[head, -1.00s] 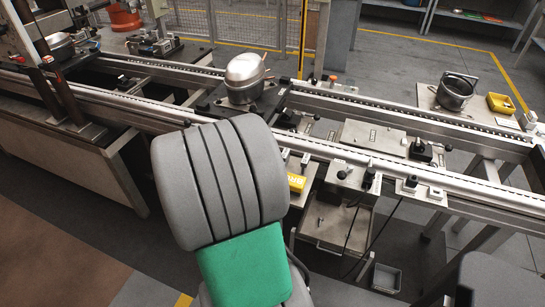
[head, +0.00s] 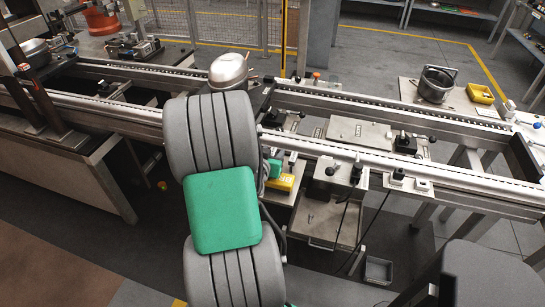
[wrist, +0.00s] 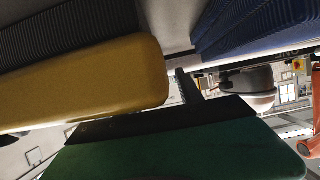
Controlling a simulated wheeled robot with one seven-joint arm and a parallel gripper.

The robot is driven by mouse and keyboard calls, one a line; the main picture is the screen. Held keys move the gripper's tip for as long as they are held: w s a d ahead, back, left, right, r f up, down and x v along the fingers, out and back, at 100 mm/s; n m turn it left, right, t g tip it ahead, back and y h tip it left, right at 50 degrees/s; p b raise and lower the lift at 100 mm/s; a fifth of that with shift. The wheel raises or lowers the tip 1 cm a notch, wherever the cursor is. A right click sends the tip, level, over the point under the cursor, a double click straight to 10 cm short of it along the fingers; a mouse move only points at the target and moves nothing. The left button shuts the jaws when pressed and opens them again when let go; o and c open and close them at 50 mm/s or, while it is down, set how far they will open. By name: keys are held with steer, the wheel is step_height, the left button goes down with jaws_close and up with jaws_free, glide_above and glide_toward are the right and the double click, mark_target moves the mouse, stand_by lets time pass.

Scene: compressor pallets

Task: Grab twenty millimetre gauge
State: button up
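In the head view a small yellow block (head: 283,182) lies beside my arm, below the near rail of the conveyor; I cannot read a size mark on it, so I cannot tell whether it is the twenty millimetre gauge. A small green part shows just above it. In the head view my arm's grey and green links hide my gripper. In the wrist view a large smooth yellow shape (wrist: 90,80) fills the left side, very close, with ridged black and blue surfaces above. I cannot make out fingertips or whether anything is held.
A silver compressor (head: 228,70) stands on the conveyor behind my arm. A flat metal plate (head: 365,133), black knobs and a lower metal tray (head: 322,216) are to the right. A black pot-like part (head: 436,84) and yellow bin (head: 480,93) stand at the back right.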

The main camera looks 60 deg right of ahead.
jaws_close()
stand_by(1.2)
